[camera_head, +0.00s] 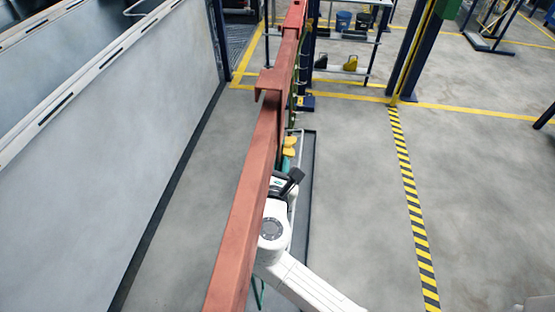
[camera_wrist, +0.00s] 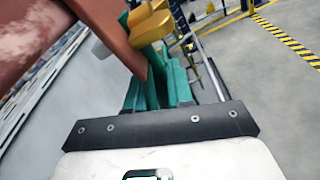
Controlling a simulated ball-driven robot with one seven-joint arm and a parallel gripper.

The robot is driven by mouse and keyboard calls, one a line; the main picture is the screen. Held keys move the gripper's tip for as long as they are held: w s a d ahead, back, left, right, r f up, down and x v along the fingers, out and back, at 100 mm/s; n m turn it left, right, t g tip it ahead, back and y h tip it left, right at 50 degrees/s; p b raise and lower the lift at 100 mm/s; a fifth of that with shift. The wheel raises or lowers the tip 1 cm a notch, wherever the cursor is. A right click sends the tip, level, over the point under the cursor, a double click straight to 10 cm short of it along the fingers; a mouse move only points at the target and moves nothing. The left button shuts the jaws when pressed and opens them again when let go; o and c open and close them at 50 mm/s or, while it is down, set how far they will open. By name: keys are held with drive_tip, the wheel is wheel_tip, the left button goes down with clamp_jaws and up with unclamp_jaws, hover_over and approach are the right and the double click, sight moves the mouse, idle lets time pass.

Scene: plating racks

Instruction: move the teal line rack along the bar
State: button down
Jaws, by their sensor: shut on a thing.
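The bar (camera_head: 245,205) is a long reddish-brown beam running from the bottom middle of the head view away to the top. The teal line rack (camera_head: 288,163) shows beside the bar's right side, with yellow parts (camera_head: 289,145) on it. In the wrist view its teal upright (camera_wrist: 153,58) rises to yellow pieces (camera_wrist: 150,20) close by the bar (camera_wrist: 105,25). My gripper (camera_head: 292,178) is beside the bar, shut on the rack. Its fingertips are hard to tell apart from the teal parts. Most of the rack's lower part is hidden.
A pale tank wall (camera_head: 110,140) stands left of the bar. Farther along, a wider reddish section (camera_head: 276,78) sits on the bar. A dark post (camera_head: 410,55) and a striped floor line (camera_head: 410,190) are on the right. The right floor between is mostly clear.

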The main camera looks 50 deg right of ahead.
drive_tip(key=shift+w+r, duration=0.1)
drive_tip(key=shift+r, duration=0.15)
drive_tip(key=shift+f+b, duration=1.05)
drive_tip(key=shift+f, duration=0.35)
drive_tip(key=shift+r+p, duration=0.1)
drive_tip(key=shift+p, duration=0.2)
drive_tip(key=shift+d, duration=0.1)
